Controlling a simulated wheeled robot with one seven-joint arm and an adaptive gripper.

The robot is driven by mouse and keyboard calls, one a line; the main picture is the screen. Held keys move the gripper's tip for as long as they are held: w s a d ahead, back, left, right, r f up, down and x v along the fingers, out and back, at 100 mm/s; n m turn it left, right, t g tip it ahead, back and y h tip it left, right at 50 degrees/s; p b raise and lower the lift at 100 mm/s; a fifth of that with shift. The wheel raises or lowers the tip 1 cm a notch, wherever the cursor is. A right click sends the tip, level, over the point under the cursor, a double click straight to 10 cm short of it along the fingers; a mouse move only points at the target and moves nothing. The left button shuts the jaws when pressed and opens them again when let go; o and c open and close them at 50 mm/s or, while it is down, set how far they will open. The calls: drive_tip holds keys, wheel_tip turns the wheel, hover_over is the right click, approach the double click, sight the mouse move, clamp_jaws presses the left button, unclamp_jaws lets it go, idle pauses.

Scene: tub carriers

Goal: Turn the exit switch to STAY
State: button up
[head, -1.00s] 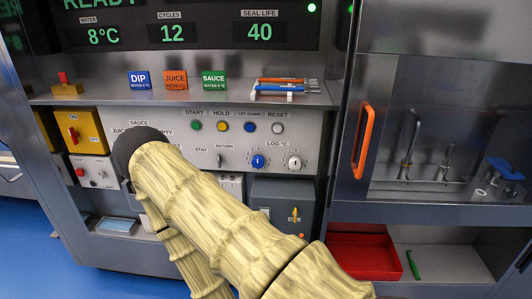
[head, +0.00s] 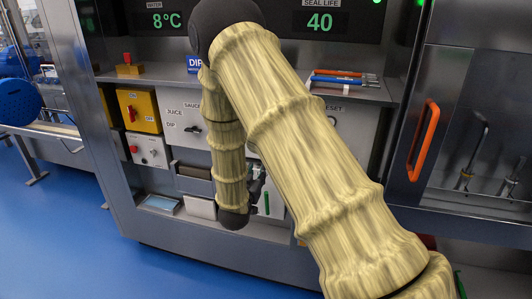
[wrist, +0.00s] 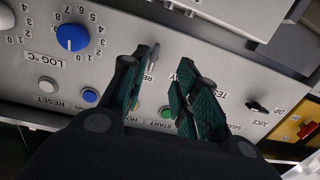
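The exit switch (wrist: 153,58) is a small grey lever on the light control panel (wrist: 225,78), with partly covered STAY and RETURN lettering beside it. In the wrist view the panel appears upside down. My gripper (wrist: 166,50) is open, its two green-padded fingers in front of the panel. The lever shows between the fingertips, close to the left finger; I cannot tell whether they touch. Which way the lever leans is unclear. In the head view my arm hides the switch, and only a little of my gripper shows low beside the forearm's end.
In the wrist view, a blue LOG knob (wrist: 72,37), a blue button (wrist: 90,95), a green START button (wrist: 166,112) and a black selector (wrist: 257,106) sit near my fingers. A yellow switch box (head: 139,111) and an orange door handle (head: 423,140) flank the panel.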

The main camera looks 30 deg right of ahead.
drive_tip(key=w+d+r+h+p, duration=0.1)
drive_tip(key=w+d+r+p, duration=0.1)
drive_tip(key=w+d, duration=0.5)
drive_tip(key=shift+w+d+r+m, duration=0.35)
drive_tip(key=shift+d+m, duration=0.05)
drive_tip(key=shift+d, duration=0.6)
clamp_jaws()
